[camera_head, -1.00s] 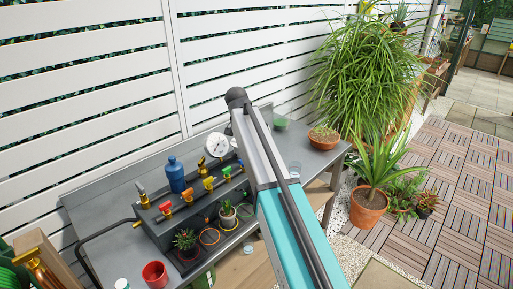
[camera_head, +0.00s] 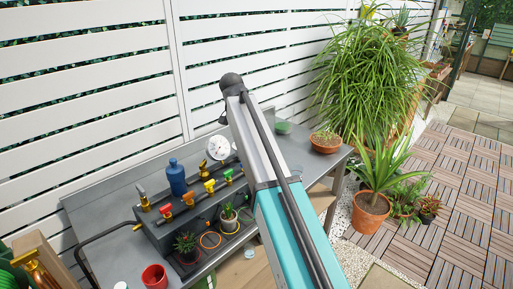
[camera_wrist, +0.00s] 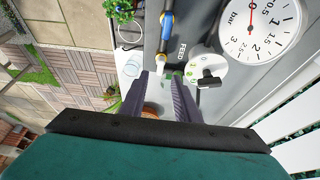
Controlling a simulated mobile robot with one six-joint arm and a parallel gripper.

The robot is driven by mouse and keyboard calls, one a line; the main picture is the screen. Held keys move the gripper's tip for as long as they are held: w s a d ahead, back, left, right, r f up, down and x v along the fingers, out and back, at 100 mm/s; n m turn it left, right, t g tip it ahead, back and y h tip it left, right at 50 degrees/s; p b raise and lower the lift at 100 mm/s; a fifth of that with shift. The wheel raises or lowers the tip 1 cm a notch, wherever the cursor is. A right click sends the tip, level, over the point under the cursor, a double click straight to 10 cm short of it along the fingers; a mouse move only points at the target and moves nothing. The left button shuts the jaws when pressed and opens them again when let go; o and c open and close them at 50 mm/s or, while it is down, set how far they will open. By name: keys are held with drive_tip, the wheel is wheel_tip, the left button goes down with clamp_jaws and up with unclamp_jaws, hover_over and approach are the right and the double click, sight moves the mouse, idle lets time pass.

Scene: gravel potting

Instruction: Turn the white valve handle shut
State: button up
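In the wrist view a round white plate (camera_wrist: 205,66) with green marks carries a small dark handle (camera_wrist: 209,80). It lies just beyond and to the right of my fingertips, beside a "FEED" label. I cannot tell whether this is the white valve's handle. My gripper (camera_wrist: 168,78) is open, its two dark fingers apart, with nothing seen held between them. In the head view my arm hides the right part of the valve row. The red (camera_head: 166,210), yellow (camera_head: 209,186) and green (camera_head: 228,174) valve handles show to its left.
A pressure gauge (camera_wrist: 259,28) and a blue-and-brass fitting (camera_wrist: 166,28) are close to the gripper. On the grey bench (camera_head: 105,195) stand a blue bottle (camera_head: 176,178), a red cup (camera_head: 154,276) and small potted plants. A white slatted fence (camera_head: 90,125) is behind.

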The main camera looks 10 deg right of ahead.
drive_tip(key=b+v, duration=0.1)
drive_tip(key=v, duration=0.6)
drive_tip(key=shift+r, duration=0.35)
drive_tip(key=shift+s, duration=0.1)
